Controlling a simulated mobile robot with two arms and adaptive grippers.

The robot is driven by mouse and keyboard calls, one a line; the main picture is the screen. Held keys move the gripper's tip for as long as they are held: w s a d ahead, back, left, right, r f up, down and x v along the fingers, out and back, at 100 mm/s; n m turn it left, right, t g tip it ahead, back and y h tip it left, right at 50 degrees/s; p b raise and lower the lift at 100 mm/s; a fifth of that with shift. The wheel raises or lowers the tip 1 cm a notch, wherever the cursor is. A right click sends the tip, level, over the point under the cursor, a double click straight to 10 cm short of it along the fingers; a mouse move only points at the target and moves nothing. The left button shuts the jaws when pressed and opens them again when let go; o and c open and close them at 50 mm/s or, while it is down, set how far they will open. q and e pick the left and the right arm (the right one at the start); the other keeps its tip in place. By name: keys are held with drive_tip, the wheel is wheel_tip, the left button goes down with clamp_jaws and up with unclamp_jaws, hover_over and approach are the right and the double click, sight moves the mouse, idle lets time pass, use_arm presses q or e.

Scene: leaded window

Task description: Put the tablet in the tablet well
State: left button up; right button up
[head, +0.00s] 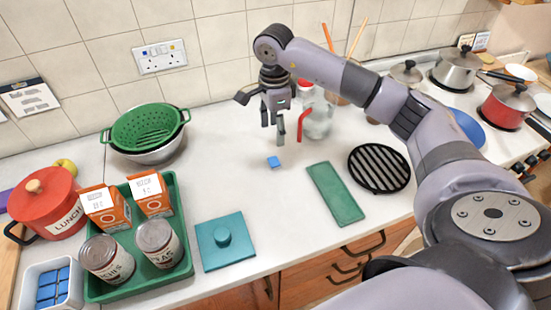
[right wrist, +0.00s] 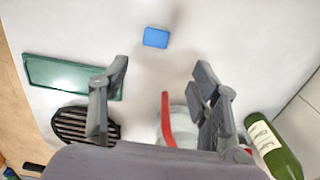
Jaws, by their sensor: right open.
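A small blue tablet (head: 273,162) lies flat on the white counter, and it also shows in the right wrist view (right wrist: 155,37). My right gripper (head: 274,131) is above the counter, just behind the tablet in the head view. Its two fingers are spread with nothing between them in the right wrist view (right wrist: 161,72), and the tablet is apart from them. A white tub (head: 64,301) at the lower left holds several similar blue blocks. I cannot tell which thing is the tablet well. My left gripper is out of view.
A glass jug with a red handle (head: 307,124) stands close beside the right gripper. A green mat (head: 335,193) and a black round grate (head: 379,168) lie to the right. Counter around the tablet is clear.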

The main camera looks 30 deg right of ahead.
drive_tip(key=p, duration=0.1)
hover_over(276, 160)
drive_tip(key=f, duration=0.4)
drive_tip(key=shift+w+a+f, duration=0.15)
drive_tip(key=shift+w+a, duration=0.1)
drive_tip(key=shift+w, duration=0.05)
drive_tip(key=shift+d+f, duration=0.1)
drive_tip(key=shift+f, duration=0.4)
drive_tip(key=f+p, duration=0.1)
drive_tip(key=f, duration=0.1)
drive_tip(key=f+p, duration=0.2)
drive_tip(key=shift+s+d+f, duration=0.1)
drive_tip(key=shift+s, duration=0.3)
drive_tip(key=shift+f, duration=0.5)
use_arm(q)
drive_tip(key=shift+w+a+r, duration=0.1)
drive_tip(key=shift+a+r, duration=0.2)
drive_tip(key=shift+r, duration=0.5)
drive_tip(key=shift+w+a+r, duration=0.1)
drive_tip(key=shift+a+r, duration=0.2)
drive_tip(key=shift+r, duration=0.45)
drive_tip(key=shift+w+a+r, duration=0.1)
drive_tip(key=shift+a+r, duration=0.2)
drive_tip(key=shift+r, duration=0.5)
use_arm(e)
drive_tip(key=c, duration=1)
drive_tip(key=shift+r, duration=0.1)
